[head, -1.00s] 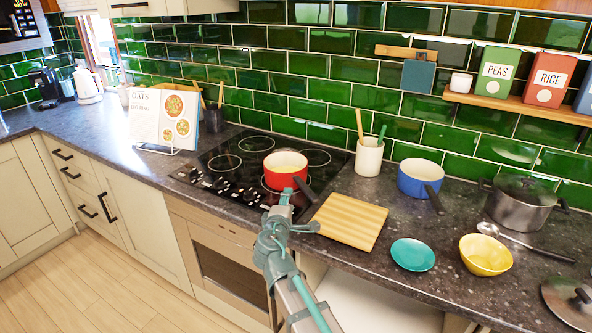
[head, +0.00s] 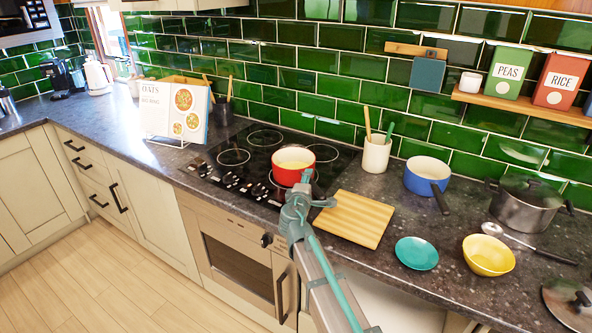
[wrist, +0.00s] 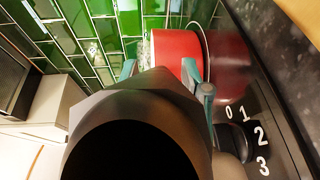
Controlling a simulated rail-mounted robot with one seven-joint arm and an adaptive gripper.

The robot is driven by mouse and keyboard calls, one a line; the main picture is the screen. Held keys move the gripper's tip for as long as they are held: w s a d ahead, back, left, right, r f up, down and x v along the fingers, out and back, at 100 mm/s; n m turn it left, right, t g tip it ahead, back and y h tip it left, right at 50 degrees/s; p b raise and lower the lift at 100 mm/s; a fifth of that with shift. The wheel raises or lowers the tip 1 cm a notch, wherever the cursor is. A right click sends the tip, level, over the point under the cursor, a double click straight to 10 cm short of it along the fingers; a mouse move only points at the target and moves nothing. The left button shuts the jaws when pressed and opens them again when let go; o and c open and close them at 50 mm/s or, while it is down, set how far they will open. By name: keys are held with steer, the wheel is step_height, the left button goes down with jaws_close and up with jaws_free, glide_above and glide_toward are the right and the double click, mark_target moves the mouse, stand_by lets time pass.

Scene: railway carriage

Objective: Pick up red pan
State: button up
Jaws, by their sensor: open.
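In the wrist view the pan's red side (wrist: 176,47) is straight ahead. The two teal fingers of my gripper (wrist: 164,72) stand apart in front of it, open. A large dark shape fills the wrist view's lower foreground; I cannot tell whether the handle is between the fingers.
A wooden board (head: 354,219) lies right of the hob (head: 237,138). A utensil pot (head: 376,155), a blue pan (head: 427,175), a teal dish (head: 416,253), a yellow bowl (head: 489,255) and a lidded steel pot (head: 524,208) stand further right. A cookbook (head: 178,110) stands left.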

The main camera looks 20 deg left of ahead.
steer(key=shift+w+a, duration=0.15)
steer(key=shift+w, duration=0.35)
steer(key=shift+f, duration=0.1)
steer(key=shift+c, duration=0.3)
jaws_close()
